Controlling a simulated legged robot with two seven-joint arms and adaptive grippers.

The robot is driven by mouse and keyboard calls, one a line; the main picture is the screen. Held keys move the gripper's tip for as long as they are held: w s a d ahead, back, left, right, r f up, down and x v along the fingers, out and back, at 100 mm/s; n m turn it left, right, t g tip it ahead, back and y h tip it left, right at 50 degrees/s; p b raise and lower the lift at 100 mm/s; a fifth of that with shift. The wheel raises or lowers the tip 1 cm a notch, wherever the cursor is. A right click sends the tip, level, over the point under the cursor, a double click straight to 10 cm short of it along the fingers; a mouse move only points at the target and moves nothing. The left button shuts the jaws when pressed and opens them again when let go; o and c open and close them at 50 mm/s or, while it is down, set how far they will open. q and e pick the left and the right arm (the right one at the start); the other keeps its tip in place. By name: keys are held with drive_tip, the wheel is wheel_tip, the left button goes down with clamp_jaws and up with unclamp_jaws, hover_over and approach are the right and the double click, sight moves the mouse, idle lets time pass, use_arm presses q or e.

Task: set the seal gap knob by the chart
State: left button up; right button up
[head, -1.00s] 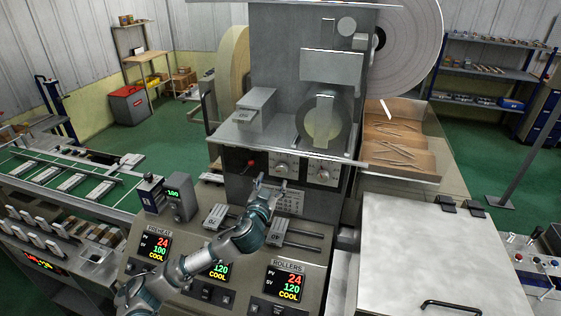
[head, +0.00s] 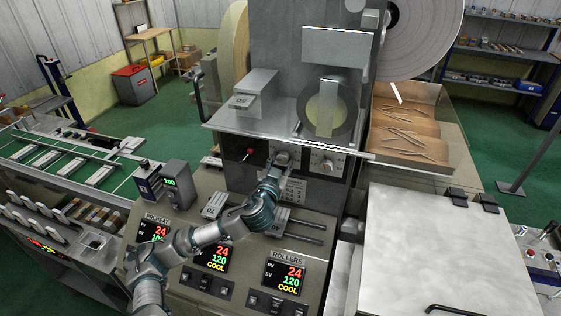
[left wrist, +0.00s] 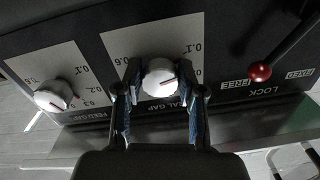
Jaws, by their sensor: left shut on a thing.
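The seal gap knob (left wrist: 160,77) is round and white with a short red mark pointing to the right in the left wrist view. My left gripper (left wrist: 160,92) is shut on it, one finger at each side. The fingers hide part of its scale and label. In the head view the left gripper (head: 277,168) is at the panel, in front of the seal gap knob (head: 281,157). A small printed plate (head: 296,188), possibly the chart, is below the knobs, partly covered by my gripper; its text is too small to read. My right gripper is out of view.
The feed gap knob (left wrist: 54,95) sits beside the held knob, and shows in the head view (head: 327,164). A red-balled lock lever (left wrist: 260,72) is on the other side. A metal shelf (head: 250,133) juts out above the knobs. Two sliding blocks (head: 217,205) sit below.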

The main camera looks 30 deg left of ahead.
use_arm(q)
drive_tip(key=shift+r, duration=0.15)
drive_tip(key=shift+a, duration=0.1)
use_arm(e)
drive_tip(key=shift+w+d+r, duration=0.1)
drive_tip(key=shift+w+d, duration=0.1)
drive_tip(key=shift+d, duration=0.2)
use_arm(q)
drive_tip(key=m+p, duration=0.2)
drive_tip(key=m, duration=0.2)
drive_tip(key=shift+r, duration=0.2)
drive_tip(key=shift+m+p, duration=0.8)
drive_tip(key=shift+m, duration=0.8)
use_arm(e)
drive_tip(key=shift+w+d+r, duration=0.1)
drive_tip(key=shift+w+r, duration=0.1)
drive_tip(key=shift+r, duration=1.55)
use_arm(q)
drive_tip(key=o, duration=1.1)
drive_tip(key=shift+f, duration=0.1)
drive_tip(key=shift+o, duration=0.2)
drive_tip(key=shift+f, duration=0.1)
